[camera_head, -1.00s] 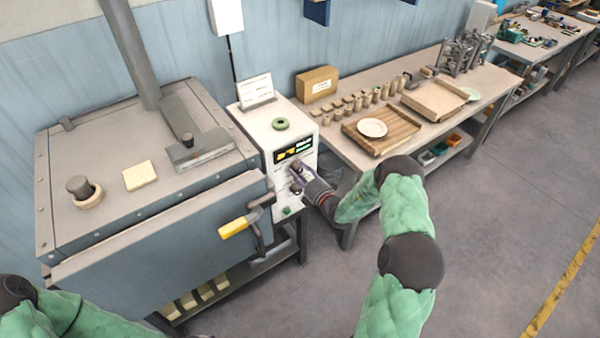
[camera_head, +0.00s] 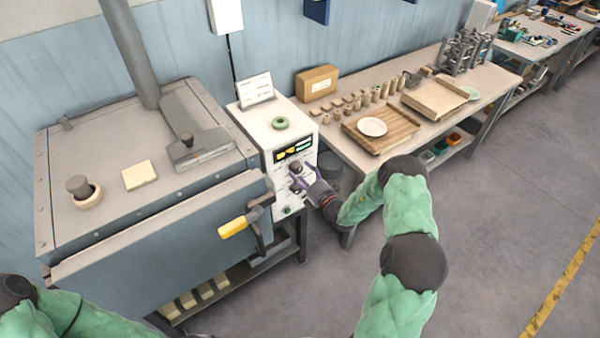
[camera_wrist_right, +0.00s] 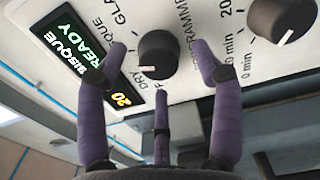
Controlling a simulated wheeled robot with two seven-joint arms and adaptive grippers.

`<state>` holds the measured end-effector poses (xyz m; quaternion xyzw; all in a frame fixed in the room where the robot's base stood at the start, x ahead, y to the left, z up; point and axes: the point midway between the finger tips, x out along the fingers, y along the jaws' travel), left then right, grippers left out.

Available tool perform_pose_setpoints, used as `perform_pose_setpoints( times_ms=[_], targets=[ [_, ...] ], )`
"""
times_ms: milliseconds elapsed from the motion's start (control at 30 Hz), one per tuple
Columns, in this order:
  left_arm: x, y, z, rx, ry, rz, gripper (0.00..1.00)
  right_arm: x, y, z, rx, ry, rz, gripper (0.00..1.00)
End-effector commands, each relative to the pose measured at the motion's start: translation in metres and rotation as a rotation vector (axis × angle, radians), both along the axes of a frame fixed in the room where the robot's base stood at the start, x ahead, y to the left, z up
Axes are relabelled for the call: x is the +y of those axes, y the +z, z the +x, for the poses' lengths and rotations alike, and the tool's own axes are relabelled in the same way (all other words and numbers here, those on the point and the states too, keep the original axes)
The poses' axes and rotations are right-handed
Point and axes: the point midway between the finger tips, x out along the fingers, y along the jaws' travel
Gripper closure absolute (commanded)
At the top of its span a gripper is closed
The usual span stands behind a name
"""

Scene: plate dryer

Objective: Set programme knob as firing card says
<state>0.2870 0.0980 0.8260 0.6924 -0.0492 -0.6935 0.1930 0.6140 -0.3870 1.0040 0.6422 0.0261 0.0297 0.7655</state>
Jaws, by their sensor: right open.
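The programme knob (camera_wrist_right: 158,55) is a dark round knob with a white pointer mark. It sits on the white control panel (camera_head: 280,160) beside the kiln. In the right wrist view its mark faces lower left, on the DRY and BISQUE side. The display (camera_wrist_right: 80,55) reads BISQUE, READY and 20. My right gripper (camera_wrist_right: 161,62) is open, with purple fingertips on both sides of the knob and apart from it; it also shows at the panel in the head view (camera_head: 306,182). The firing card (camera_head: 256,89) stands on the panel housing; its text is too small to read.
A second dark knob (camera_wrist_right: 284,18) with minute markings is close to the right finger. The kiln (camera_head: 150,235) with its yellow handle (camera_head: 237,223) stands left. A worktable (camera_head: 345,150) with pottery is right. Floor at right is clear.

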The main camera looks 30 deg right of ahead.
Motion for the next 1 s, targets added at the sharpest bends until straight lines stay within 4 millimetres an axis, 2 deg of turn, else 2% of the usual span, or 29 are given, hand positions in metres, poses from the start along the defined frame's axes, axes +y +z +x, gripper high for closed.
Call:
perform_pose_setpoints(
  times_ms=[300,500,700,1000],
  targets=[
    [0.000,0.000,0.000,0.000,0.000,0.000,0.60,-0.007,0.000,-0.063,0.002,-0.004,0.001,0.33],
    [0.000,0.000,0.000,0.000,0.000,0.000,0.60,-0.008,0.000,-0.092,0.002,-0.003,0.001,0.33],
    [0.000,0.000,0.000,0.000,0.000,0.000,0.60,-0.009,0.000,-0.104,0.000,-0.002,0.000,0.33],
    [0.000,0.000,0.000,0.000,0.000,0.000,0.60,-0.008,0.000,-0.104,0.000,-0.001,0.001,0.33]
  ],
)
